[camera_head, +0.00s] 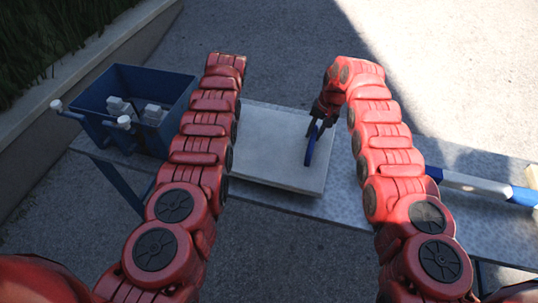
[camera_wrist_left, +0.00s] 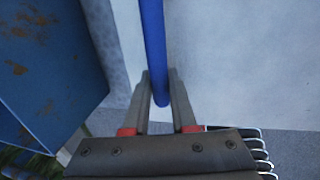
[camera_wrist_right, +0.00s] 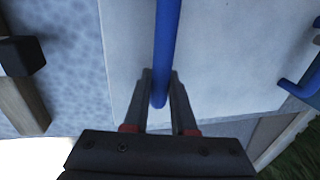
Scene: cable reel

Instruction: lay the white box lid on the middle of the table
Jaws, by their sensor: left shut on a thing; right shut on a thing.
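The white box lid (camera_head: 268,150) is a pale flat slab over the middle of the table (camera_head: 275,200). I cannot tell whether it touches the tabletop. My right gripper (camera_head: 313,128) is shut on the lid's right blue handle (camera_head: 310,150); in the right wrist view its fingers (camera_wrist_right: 160,100) close around this bar. My left gripper (camera_wrist_left: 160,100) is shut on another blue handle (camera_wrist_left: 152,40) at the lid's left side. In the head view my left arm hides that gripper and handle. The lid also shows in both wrist views (camera_wrist_left: 240,60) (camera_wrist_right: 230,60).
A dark blue bin (camera_head: 150,85) with grey blocks stands at the table's left end, close to the lid's left side. A blue and white bar (camera_head: 475,184) lies at the right, near a wooden piece (camera_head: 533,175). Bare tabletop shows right of the lid.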

